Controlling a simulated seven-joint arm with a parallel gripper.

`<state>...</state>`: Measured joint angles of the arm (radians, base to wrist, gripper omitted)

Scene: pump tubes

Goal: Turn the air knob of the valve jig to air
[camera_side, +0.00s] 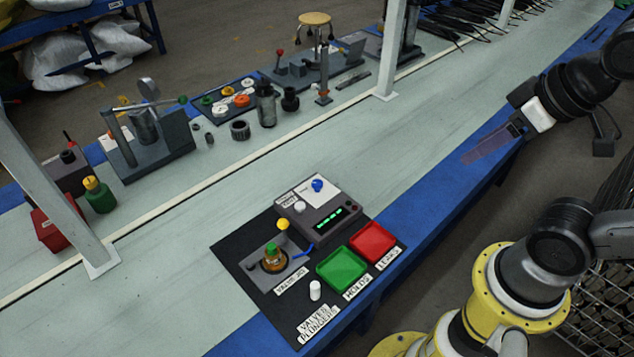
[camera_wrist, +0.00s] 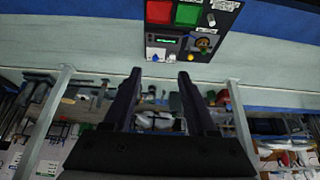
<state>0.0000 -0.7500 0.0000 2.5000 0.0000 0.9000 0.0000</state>
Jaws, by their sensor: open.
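The valve jig (camera_side: 250,268) is a grey block on a black mat, labelled "VALVE JIG". It holds a brass-coloured valve with a green top (camera_side: 271,254). A yellow round knob (camera_side: 283,224) stands at its back and a blue lever (camera_side: 301,250) at its right. I cannot tell which part is the air knob. In the wrist view the jig (camera_wrist: 195,43) is small, near the top. My gripper (camera_side: 466,157) is open and empty, above the blue table edge, well to the right of the jig. Its two fingers also show in the wrist view (camera_wrist: 157,76).
Beside the jig stands a grey box (camera_side: 335,222) with a green display, a blue knob (camera_side: 317,185) and a white knob. A green tray (camera_side: 342,266), a red tray (camera_side: 372,242) and a white plunger (camera_side: 315,290) share the mat. White posts and tools line the back; the mid-table is clear.

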